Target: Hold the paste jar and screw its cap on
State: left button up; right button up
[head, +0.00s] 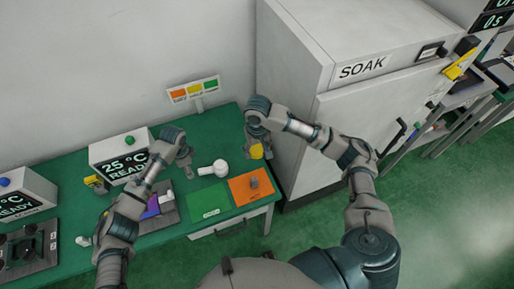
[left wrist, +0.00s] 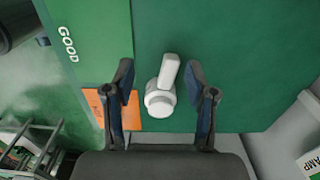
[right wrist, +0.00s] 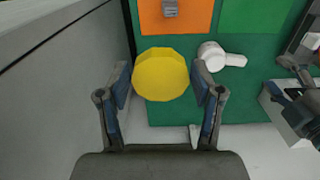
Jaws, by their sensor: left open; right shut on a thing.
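The white paste jar (head: 221,167) stands on the green table, a round body with a handle pointing left in the head view. In the left wrist view the jar (left wrist: 159,103) shows below and between the fingers, not touching them as far as I can tell. My left gripper (head: 187,167) is open and empty, to the left of the jar. My right gripper (head: 259,147) is shut on the yellow cap (head: 256,152), held above the table to the right of the jar. In the right wrist view the cap (right wrist: 161,75) sits between both fingers.
A green mat (head: 209,203) and an orange mat (head: 244,191) with a small grey part (head: 254,182) lie at the front. The SOAK cabinet (head: 305,100) stands close on the right. A 25 °C display box (head: 118,158) is at the left.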

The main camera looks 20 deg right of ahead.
aim_at(195, 182)
pick_arm(q)
notch_tip(195, 182, down, 10)
jog(key=b, duration=0.9)
jog(key=shift+b, duration=0.3)
jog(key=shift+r, duration=0.1)
jog(key=shift+c, duration=0.5)
grip_shut()
jog(key=shift+o, duration=0.5)
grip_release()
notch_tip(195, 182, up, 12)
